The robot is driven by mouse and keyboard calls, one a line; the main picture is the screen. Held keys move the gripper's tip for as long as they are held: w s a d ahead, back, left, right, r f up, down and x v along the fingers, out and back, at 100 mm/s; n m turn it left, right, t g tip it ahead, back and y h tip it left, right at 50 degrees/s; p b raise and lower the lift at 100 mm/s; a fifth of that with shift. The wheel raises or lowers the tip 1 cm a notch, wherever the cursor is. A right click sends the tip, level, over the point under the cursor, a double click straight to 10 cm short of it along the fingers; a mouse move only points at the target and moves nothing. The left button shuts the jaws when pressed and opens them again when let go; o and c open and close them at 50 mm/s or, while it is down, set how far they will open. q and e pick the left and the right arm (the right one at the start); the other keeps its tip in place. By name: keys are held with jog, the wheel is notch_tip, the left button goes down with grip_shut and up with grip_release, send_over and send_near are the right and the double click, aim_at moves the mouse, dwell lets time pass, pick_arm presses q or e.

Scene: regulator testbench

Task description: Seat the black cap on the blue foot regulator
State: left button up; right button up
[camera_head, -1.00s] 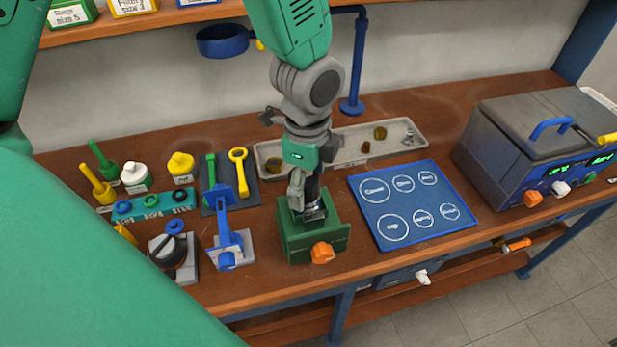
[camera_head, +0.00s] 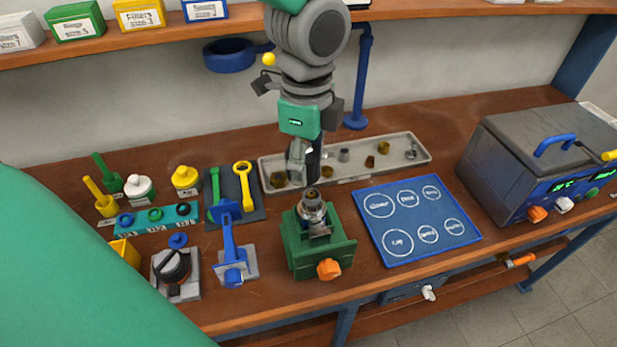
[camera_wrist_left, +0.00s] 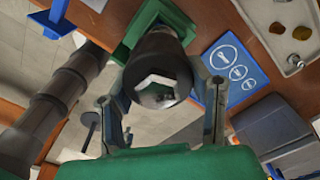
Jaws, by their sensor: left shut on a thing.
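My left gripper (camera_head: 305,172) is shut on the black cap (camera_head: 317,163), a dark cylinder, and holds it above the green vise (camera_head: 320,261). In the left wrist view the cap (camera_wrist_left: 158,62) sits between the two fingers, its near end showing a pale angular recess. The regulator (camera_head: 313,210) stands upright in the vise, its metal upper part and brass-coloured top uncovered. A gap shows between cap and regulator. I cannot make out a blue foot on it. My right gripper is not in view.
A blue mat (camera_head: 385,250) with white outlines lies right of the vise. A grey tray (camera_head: 345,170) with small parts is behind. A blue lever stand (camera_head: 234,262) and a black-knobbed fixture (camera_head: 174,272) stand left. A grey machine (camera_head: 530,150) is at the right.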

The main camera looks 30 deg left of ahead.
aim_at(318, 177)
pick_arm(q)
jog(key=shift+w+r, duration=0.1)
jog(key=shift+r, duration=0.25)
jog(key=shift+w+d+f, duration=0.1)
jog(key=shift+d+f, duration=0.05)
jog(key=shift+d, duration=0.2)
jog(key=shift+d+f+b, duration=0.35)
jog(key=shift+f, duration=0.25)
jog(key=shift+d+f, duration=0.15)
jog(key=shift+f, duration=0.5)
jog(key=shift+w+f+b, duration=0.15)
jog(key=shift+f+b, duration=0.15)
jog(key=shift+f, duration=0.1)
jog(key=shift+a, duration=0.25)
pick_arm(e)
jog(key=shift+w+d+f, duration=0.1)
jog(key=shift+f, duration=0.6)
pick_arm(q)
jog(key=shift+d, duration=0.25)
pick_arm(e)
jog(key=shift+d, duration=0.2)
pick_arm(q)
jog(key=shift+a+p, duration=0.15)
jog(key=shift+p, duration=0.25)
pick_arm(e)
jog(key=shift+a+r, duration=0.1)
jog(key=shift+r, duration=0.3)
